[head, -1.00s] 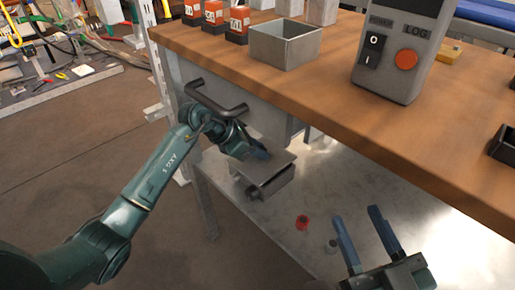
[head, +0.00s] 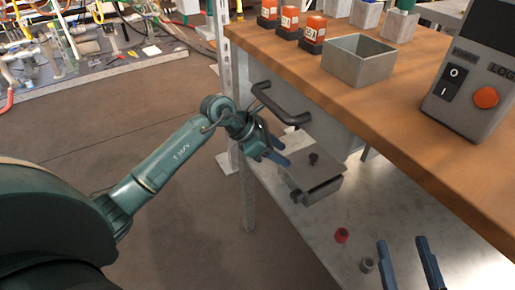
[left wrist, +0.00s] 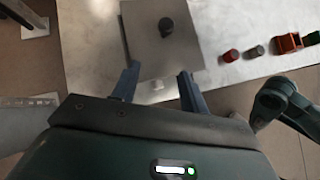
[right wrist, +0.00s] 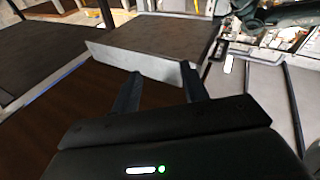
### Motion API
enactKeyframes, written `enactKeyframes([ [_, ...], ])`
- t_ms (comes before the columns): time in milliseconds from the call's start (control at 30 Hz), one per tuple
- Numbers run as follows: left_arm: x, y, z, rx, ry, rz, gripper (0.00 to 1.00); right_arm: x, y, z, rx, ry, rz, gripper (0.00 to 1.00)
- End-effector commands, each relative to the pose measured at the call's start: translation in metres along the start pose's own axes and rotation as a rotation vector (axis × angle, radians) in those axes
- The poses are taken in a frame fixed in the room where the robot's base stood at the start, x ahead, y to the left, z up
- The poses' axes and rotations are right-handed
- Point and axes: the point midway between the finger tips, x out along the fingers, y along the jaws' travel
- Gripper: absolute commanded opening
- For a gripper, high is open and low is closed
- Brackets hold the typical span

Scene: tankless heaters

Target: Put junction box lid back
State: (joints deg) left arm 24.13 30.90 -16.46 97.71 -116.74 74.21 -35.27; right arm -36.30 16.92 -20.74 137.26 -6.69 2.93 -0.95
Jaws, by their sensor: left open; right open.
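The junction box (head: 318,192) stands on the metal lower shelf below the workbench. Its flat grey lid (head: 325,171) with a dark knob (head: 313,158) lies on top and looks slightly askew; whether it is fully seated I cannot tell. The lid (left wrist: 145,40) and knob (left wrist: 166,27) also show in the left wrist view, just beyond the fingertips. My left gripper (head: 279,151) is open and empty, beside the lid's left edge and apart from the knob. My right gripper (head: 402,242) is open and empty, lower right over the shelf.
A red part (head: 342,235) and a grey part (head: 366,265) sit on the shelf (head: 308,223) near the box. The workbench (head: 400,105) with a drawer handle (head: 280,105) overhangs the box. An open metal bin (head: 358,70) stands on top.

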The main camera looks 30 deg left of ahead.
Motion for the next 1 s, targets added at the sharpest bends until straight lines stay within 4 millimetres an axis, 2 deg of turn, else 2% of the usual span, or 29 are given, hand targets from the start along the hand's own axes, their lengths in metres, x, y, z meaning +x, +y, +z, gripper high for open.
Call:
enactKeyframes([
  [33, -0.010, 0.000, -0.009, -0.002, 0.004, 0.002, 0.44, -0.001, 0.001, 0.001, -0.005, -0.010, 0.003, 0.44],
  [200, -0.030, 0.000, -0.030, -0.001, 0.002, 0.001, 0.44, -0.003, 0.002, 0.003, -0.018, -0.023, 0.009, 0.44],
  [400, -0.039, -0.004, -0.040, -0.007, -0.012, -0.010, 0.44, -0.002, 0.003, 0.002, -0.024, -0.018, 0.011, 0.44],
  [467, -0.034, -0.017, -0.037, -0.033, -0.050, -0.041, 0.44, -0.002, 0.003, 0.002, -0.024, -0.018, 0.011, 0.44],
  [567, -0.020, -0.060, -0.021, -0.149, -0.187, -0.156, 0.44, -0.002, 0.003, 0.002, -0.024, -0.019, 0.011, 0.44],
  [667, -0.015, -0.122, 0.009, -0.385, -0.396, -0.342, 0.44, -0.002, 0.003, 0.003, -0.024, -0.019, 0.010, 0.44],
  [700, -0.019, -0.144, 0.022, -0.512, -0.484, -0.425, 0.44, -0.002, 0.002, 0.003, -0.023, -0.019, 0.010, 0.44],
  [800, -0.038, -0.185, 0.049, -0.872, -0.676, -0.634, 0.44, -0.002, 0.002, 0.003, -0.023, -0.020, 0.010, 0.44],
  [900, -0.061, -0.204, 0.065, -1.281, -0.821, -0.830, 0.44, -0.002, 0.002, 0.003, -0.022, -0.021, 0.009, 0.44],
  [1000, -0.078, -0.209, 0.065, -1.717, -0.912, -1.007, 0.44, -0.002, 0.002, 0.003, -0.021, -0.022, 0.009, 0.44],
])
